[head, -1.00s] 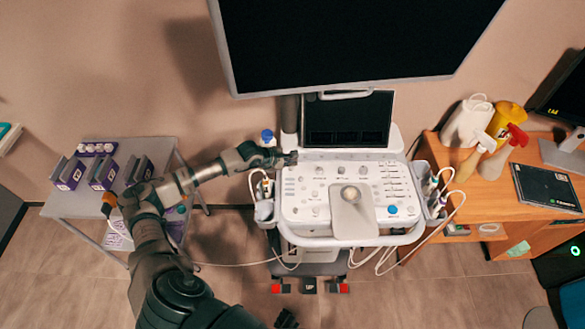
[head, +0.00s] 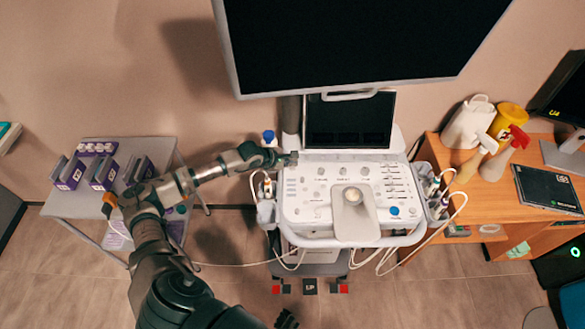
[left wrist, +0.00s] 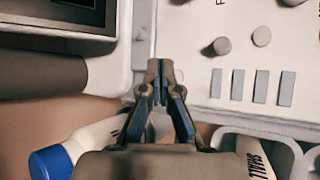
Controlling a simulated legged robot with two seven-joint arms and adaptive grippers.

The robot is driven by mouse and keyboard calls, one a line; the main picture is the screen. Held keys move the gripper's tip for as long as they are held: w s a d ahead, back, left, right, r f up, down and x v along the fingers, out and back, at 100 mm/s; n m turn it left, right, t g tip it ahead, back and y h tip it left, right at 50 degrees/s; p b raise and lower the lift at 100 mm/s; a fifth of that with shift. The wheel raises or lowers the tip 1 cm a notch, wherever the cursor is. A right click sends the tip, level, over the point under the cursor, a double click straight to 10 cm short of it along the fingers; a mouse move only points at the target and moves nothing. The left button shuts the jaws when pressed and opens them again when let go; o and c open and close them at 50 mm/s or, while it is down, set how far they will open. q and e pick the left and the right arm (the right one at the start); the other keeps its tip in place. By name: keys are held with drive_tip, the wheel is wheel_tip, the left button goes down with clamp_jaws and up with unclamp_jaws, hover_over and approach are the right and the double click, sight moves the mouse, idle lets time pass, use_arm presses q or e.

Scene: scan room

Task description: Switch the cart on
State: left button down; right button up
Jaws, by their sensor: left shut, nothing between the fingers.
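The cart (head: 318,236) is a white console with a keyed control panel, a dark small screen (head: 348,121) and a large black monitor (head: 350,45) above. My left gripper (head: 291,159) is shut and empty at the panel's upper left corner. In the left wrist view its fingertips (left wrist: 160,70) lie over the panel's edge, beside the screen housing. Contact cannot be told. Round grey knobs (left wrist: 216,46) and several rectangular keys (left wrist: 260,87) are right of the tips. A blue button (head: 394,211) is at the panel's lower right. A dark part (head: 287,319) at the bottom edge may be my right gripper.
Bottles in side holders flank the console; a blue-capped one (left wrist: 52,162) is close below my left gripper. A grey table (head: 60,208) with purple boxes stands left. A wooden desk (head: 480,200) with spray bottles stands right. Cables hang around the cart; pedals (head: 309,286) sit below.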

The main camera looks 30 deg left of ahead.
use_arm(q)
drive_tip(key=shift+a+f, duration=0.1)
drive_tip(key=shift+a, duration=0.15)
drive_tip(key=shift+d+f+b, duration=0.2)
drive_tip(key=shift+d+b, duration=0.1)
drive_tip(key=shift+d, duration=0.1)
drive_tip(key=shift+d+r, duration=0.1)
drive_tip(key=shift+d, duration=0.1)
use_arm(e)
drive_tip(key=shift+s+f, duration=0.1)
drive_tip(key=shift+f, duration=0.2)
use_arm(q)
drive_tip(key=shift+a, duration=0.2)
use_arm(e)
drive_tip(key=shift+a, duration=0.15)
